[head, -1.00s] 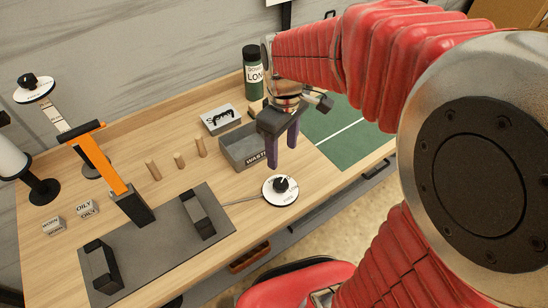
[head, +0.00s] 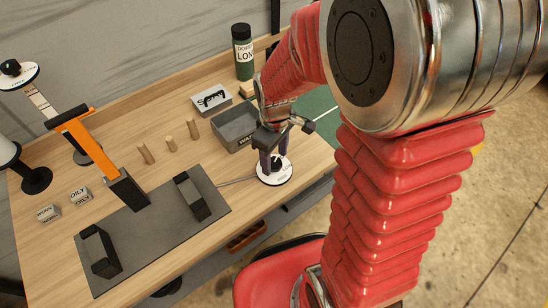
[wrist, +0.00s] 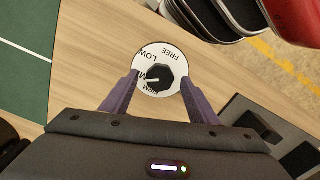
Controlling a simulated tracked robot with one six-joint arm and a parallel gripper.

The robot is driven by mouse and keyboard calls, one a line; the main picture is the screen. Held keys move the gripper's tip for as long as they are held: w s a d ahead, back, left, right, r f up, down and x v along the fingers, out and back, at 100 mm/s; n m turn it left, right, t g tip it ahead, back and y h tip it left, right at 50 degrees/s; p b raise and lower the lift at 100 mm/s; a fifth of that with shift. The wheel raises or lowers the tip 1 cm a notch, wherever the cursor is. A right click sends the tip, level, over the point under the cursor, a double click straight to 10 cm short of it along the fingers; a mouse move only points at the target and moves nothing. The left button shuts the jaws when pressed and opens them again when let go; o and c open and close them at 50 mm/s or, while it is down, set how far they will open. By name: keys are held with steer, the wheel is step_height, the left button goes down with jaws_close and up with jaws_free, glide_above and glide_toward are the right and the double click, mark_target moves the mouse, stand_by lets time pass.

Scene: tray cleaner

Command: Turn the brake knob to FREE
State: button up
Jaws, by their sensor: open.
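The brake knob (wrist: 158,76) is black and sits on a round white dial (wrist: 149,54) on the wooden table. The knob's white mark points left, toward the label starting with M. My gripper (wrist: 160,80) is open, with one purple finger on each side of the knob. In the head view my gripper (head: 274,163) is down at the dial (head: 287,176), and its fingers partly hide the knob. I cannot tell whether the fingers touch the knob.
A grey waste bin (head: 233,137) stands just behind my gripper. A red seat (head: 275,278) is in front of the table.

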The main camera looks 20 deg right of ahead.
steer(key=shift+f, duration=0.45)
steer(key=c, duration=1)
